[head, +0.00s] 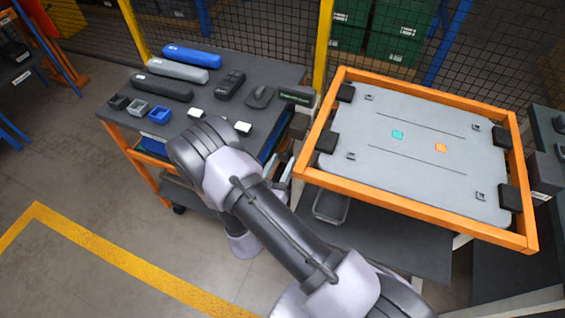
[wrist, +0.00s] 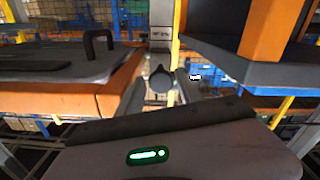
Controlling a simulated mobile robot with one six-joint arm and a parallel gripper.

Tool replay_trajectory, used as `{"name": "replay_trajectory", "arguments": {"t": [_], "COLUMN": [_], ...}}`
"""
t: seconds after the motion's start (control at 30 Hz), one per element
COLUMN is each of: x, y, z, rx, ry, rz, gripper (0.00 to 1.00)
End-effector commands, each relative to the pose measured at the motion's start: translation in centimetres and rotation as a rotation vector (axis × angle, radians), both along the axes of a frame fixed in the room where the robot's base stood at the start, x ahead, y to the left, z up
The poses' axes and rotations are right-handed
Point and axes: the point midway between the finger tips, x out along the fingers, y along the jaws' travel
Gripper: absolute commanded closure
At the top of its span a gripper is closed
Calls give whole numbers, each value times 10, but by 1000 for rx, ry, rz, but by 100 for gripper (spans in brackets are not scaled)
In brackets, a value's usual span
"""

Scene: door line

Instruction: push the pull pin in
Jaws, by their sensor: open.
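In the wrist view my gripper (wrist: 160,90) is open, with one grey finger on each side of a small dark round knob (wrist: 161,77). The knob looks like the end of the pull pin; it sits between or just beyond the fingertips. I cannot tell whether they touch it, or how far the pin stands out. A grey upright post (wrist: 161,35) rises behind it. In the head view my arm hides the gripper and the pin.
An orange frame (head: 408,210) holds a grey panel (head: 400,165) with black blocks at its sides. To its left stands a dark-topped cart (head: 215,100) with several tools and small bins. In the wrist view, an orange-edged surface (wrist: 80,100) lies close left; a dark slab (wrist: 245,68) is at right.

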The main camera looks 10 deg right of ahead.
Motion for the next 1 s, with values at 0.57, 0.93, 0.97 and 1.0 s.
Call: {"name": "replay_trajectory", "arguments": {"t": [0.57, 0.93, 0.97, 1.0], "x": [6, 5, 5, 5], "y": [-4, -4, -4, -4], "z": [0, 0, 0, 0], "rx": [0, 0, 0, 0], "ry": [0, 0, 0, 0], "rz": [0, -1, -1, -1], "gripper": [97, 100, 100, 100]}}
